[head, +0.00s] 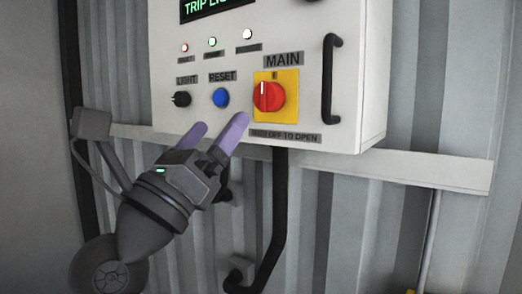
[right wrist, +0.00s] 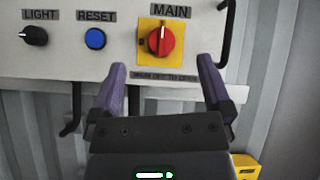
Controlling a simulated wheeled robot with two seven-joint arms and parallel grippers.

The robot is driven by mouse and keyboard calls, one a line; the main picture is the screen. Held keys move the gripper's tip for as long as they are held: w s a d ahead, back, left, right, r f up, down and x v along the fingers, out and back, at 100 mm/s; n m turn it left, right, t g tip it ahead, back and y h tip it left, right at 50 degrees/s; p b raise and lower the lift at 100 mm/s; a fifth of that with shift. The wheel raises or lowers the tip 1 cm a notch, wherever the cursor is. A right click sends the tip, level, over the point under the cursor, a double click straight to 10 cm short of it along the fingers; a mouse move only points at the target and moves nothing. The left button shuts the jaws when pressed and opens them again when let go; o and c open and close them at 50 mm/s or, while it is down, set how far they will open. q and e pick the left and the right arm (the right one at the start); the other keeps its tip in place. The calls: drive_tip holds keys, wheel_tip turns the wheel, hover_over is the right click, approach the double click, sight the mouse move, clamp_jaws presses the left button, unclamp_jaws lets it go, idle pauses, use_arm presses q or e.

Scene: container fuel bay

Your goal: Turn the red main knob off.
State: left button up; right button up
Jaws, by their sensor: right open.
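The red main knob (head: 268,96) sits on a yellow plate (head: 290,82) under the label MAIN, on the white control box. Its white mark points straight up. In the right wrist view the red knob (right wrist: 162,40) shows ahead, above and between the finger tips. My right gripper (head: 220,130) is open and empty, below and left of the knob in the head view and apart from it. Its purple fingers also show in the right wrist view (right wrist: 162,72). My left gripper is not in view.
A blue RESET button (head: 221,98) and a black LIGHT knob (head: 180,99) lie left of the red knob. A black door handle (head: 331,80) stands out to its right. A black pipe (head: 277,210) runs down below the box. Corrugated wall lies behind.

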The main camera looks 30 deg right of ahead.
sight(264, 96)
drive_tip(key=w+d+r+m+y+p, duration=0.1)
drive_tip(key=d, duration=0.1)
drive_tip(key=w+d+r+m+g+y+p, duration=0.1)
drive_tip(key=d+r, duration=0.1)
drive_tip(key=d, duration=0.1)
drive_tip(key=w+d+r+y+p, duration=0.1)
drive_tip(key=d, duration=0.2)
drive_tip(key=shift+d+r+m+g, duration=0.2)
drive_tip(key=shift+m+g, duration=0.1)
drive_tip(key=shift+m, duration=0.1)
drive_tip(key=shift+w+d, duration=0.15)
drive_tip(key=shift+d, duration=0.1)
drive_tip(key=shift+c, duration=0.3)
drive_tip(key=c, duration=1.2)
